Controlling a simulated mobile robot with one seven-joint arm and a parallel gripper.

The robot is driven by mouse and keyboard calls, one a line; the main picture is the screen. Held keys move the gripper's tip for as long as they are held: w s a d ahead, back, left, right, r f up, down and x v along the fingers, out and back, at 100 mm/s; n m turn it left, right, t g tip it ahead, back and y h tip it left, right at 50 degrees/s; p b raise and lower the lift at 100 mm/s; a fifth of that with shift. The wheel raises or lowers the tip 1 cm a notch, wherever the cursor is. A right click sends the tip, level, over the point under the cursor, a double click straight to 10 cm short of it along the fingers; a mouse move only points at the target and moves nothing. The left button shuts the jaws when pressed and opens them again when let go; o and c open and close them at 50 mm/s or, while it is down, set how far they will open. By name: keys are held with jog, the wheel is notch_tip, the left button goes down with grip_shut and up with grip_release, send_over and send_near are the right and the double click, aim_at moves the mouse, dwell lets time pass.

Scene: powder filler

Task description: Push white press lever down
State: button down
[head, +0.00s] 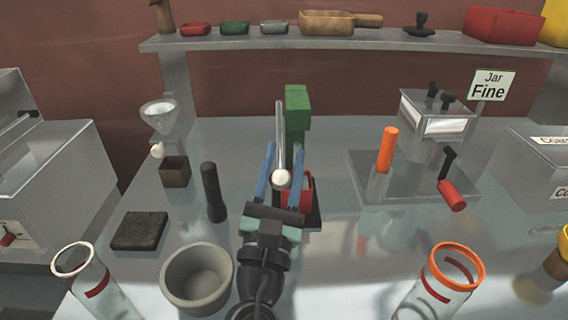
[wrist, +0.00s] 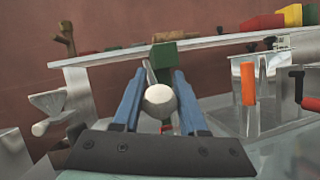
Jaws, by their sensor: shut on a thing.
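The white press lever is a thin metal rod with a white ball knob (head: 282,179), attached to a green press (head: 297,105) in the middle of the table. The rod stands up steeply from the knob in the head view. My gripper (head: 285,150) has its blue fingers on either side of the lever and is shut on it. In the wrist view the white knob (wrist: 160,98) sits between the fingers, with the green press (wrist: 163,54) behind. A red container (head: 307,192) at the press base is partly hidden by my gripper.
An orange-handled machine (head: 437,112) stands at the right. An orange-rimmed jar (head: 440,285) is at front right. A shelf (head: 230,42) runs behind.

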jog(key=shift+w+d+f+b, duration=0.15)
jog(key=shift+f+b, duration=0.15)
jog(key=shift+f, duration=0.35)
jog(key=shift+w+a+f+b, duration=0.15)
jog(key=shift+f+b, duration=0.1)
jog(key=shift+f, duration=0.35)
jog(key=shift+d, duration=0.2)
dwell(0.5)
jog(key=shift+c, duration=2.3)
grip_release()
jog(key=shift+w, duration=0.1)
jog(key=shift+a+r, duration=0.1)
jog(key=b+v, duration=0.4)
jog(key=v, duration=0.9)
